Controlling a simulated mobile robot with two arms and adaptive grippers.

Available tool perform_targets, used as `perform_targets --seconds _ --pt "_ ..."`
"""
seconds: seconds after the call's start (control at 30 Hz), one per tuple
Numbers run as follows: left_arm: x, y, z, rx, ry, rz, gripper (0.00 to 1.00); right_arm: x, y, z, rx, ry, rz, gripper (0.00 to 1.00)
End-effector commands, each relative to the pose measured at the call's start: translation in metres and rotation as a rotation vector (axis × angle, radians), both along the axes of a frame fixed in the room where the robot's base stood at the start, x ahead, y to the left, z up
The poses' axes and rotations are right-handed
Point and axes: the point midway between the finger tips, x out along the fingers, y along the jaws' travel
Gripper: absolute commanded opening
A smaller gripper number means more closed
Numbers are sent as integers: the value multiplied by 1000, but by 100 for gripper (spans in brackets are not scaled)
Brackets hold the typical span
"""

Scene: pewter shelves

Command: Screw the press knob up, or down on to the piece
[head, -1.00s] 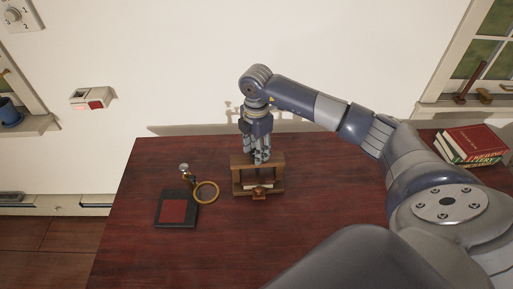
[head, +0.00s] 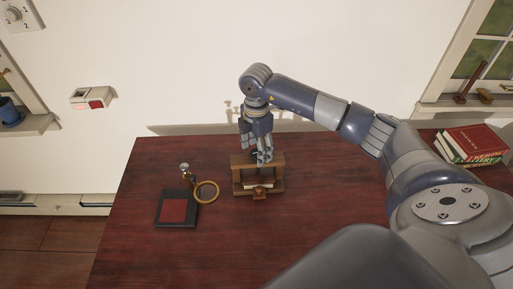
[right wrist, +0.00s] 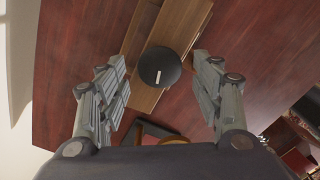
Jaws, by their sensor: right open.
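The wooden press (head: 237,187) stands on the dark red table, with a pale flat piece (head: 258,185) low in its frame. Its knob (right wrist: 160,67) is a round black disc with a white line, seen from above in the right wrist view. My right gripper (head: 256,158) points down over the press top; in the wrist view its two fingers (right wrist: 161,75) are open, one on each side of the knob, with visible gaps to it. In the head view the fingers hide the knob. My left gripper is not in view.
Left of the press lie a brass ring (head: 206,200), a small metal-topped object (head: 184,167) and a black pad with a red top (head: 173,210). Books (head: 474,143) are stacked at the far right. The table (head: 320,200) right of the press is clear.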

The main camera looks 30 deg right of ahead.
Motion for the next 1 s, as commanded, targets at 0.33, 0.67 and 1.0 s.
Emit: perform_targets --seconds 0.33,0.67,1.0 --pt "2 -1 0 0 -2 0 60 2 0 62 0 -7 0 60" --pt "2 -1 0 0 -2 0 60 1 0 112 0 -3 -1 60" --pt "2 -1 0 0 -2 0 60 1 0 118 0 -1 0 60"
